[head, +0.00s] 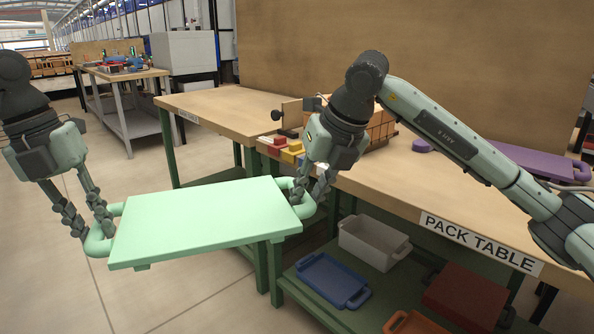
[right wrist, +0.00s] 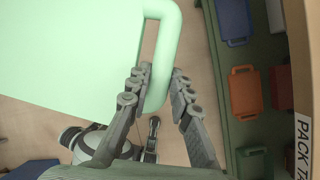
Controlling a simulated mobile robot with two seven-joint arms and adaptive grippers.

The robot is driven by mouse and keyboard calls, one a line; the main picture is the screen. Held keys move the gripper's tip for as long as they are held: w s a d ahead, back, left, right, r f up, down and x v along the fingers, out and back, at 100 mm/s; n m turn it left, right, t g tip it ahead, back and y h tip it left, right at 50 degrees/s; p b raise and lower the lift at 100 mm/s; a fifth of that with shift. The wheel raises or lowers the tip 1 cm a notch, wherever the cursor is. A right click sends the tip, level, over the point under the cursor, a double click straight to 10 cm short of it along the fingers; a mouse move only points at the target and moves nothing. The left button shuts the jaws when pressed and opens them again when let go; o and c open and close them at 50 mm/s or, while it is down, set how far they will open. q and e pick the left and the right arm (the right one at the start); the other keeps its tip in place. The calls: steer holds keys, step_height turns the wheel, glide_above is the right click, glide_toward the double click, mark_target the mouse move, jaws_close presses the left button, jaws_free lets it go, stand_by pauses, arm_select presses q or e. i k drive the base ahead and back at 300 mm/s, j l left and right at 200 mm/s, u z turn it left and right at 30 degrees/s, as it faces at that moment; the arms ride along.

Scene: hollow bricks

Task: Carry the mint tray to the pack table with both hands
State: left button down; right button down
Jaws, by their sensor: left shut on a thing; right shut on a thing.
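The mint tray (head: 195,222) is a flat pale green board with a loop handle at each end. It hangs in the air in front of the tables, roughly level, with nothing on it. My left gripper (head: 95,228) is shut on the tray's left handle. My right gripper (head: 312,195) is shut on its right handle; the right wrist view also shows the tray (right wrist: 70,60) with the fingers (right wrist: 157,90) either side of the handle bar. The pack table (head: 400,188) has a wooden top and a front label, and stands to the right of the tray.
On the pack table are a purple tray (head: 540,163), a small purple piece (head: 422,145), coloured bricks (head: 292,150) and a brick stack behind my right arm. Its lower shelf holds a blue tray (head: 333,280), a grey bin (head: 373,243) and a red box (head: 465,298). Another labelled table (head: 225,108) stands left.

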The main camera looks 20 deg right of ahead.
mark_target(501, 200)
steer(key=i+z, duration=0.2)
steer(key=z, duration=0.2)
steer(key=i+j+z, duration=0.1)
steer(key=z, duration=0.35)
steer(key=i+z, duration=0.3)
steer(key=z, duration=0.15)
steer(key=i+j+z, duration=0.15)
steer(key=z, duration=0.3)
steer(key=i+j+z, duration=0.25)
steer(key=z, duration=0.25)
steer(key=i, duration=0.1)
